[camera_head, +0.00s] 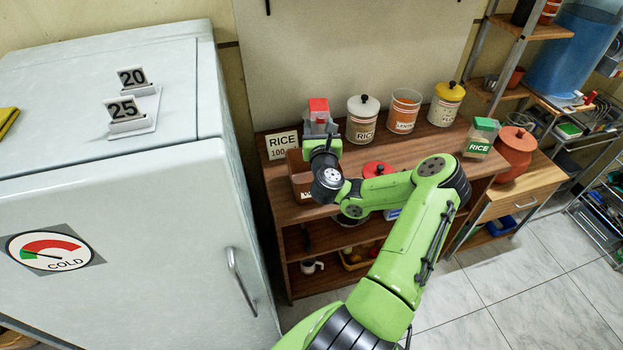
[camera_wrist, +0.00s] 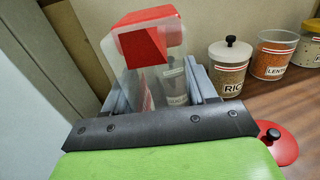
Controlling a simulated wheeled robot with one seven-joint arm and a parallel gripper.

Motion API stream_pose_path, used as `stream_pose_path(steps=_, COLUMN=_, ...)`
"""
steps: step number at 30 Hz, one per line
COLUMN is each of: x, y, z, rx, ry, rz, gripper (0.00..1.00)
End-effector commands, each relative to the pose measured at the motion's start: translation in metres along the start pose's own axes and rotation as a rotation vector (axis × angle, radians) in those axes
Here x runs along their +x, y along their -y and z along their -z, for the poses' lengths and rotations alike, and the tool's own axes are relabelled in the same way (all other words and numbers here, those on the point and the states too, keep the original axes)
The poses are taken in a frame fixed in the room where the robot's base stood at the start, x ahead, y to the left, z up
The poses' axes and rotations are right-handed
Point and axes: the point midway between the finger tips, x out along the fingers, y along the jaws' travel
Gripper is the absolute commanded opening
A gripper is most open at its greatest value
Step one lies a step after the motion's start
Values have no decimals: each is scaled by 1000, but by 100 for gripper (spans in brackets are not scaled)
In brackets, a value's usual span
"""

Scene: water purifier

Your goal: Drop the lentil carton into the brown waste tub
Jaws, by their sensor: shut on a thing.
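A clear carton with a red lid (camera_head: 318,105) is held between the fingers of my gripper (camera_head: 320,131), above or just behind the left part of the shelf top. In the wrist view the carton (camera_wrist: 145,45) stands between the two grey fingers of my gripper (camera_wrist: 160,92), its red top toward the far side. No lentil label is readable on it. A brown tub (camera_head: 300,186) with a partly hidden white label sits on the shelf top, just in front of and below my gripper. My wrist covers part of the tub, and its inside is mostly hidden.
A RICE price card (camera_head: 282,146) stands left of the carton. A rice jar (camera_head: 362,120), a lentil jar (camera_head: 404,111) and a yellow-lidded jar (camera_head: 446,104) line the back. A red lid (camera_head: 377,169) lies beside my arm. A green-lidded rice carton (camera_head: 481,138) stands right.

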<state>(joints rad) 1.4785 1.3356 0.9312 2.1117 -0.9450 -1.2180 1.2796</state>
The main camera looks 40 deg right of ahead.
Motion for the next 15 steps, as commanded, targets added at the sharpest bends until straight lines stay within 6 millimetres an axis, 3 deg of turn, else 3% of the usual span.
stream_pose_path(steps=1, x=0, y=0, z=14, rx=1, ry=0, rz=1, gripper=20)
stream_pose_path(steps=7, x=0, y=0, z=45, rx=0, ry=-1, rz=1, gripper=20)
stream_pose_path(steps=15, x=0, y=0, z=51, rx=1, ry=0, rz=1, gripper=20)
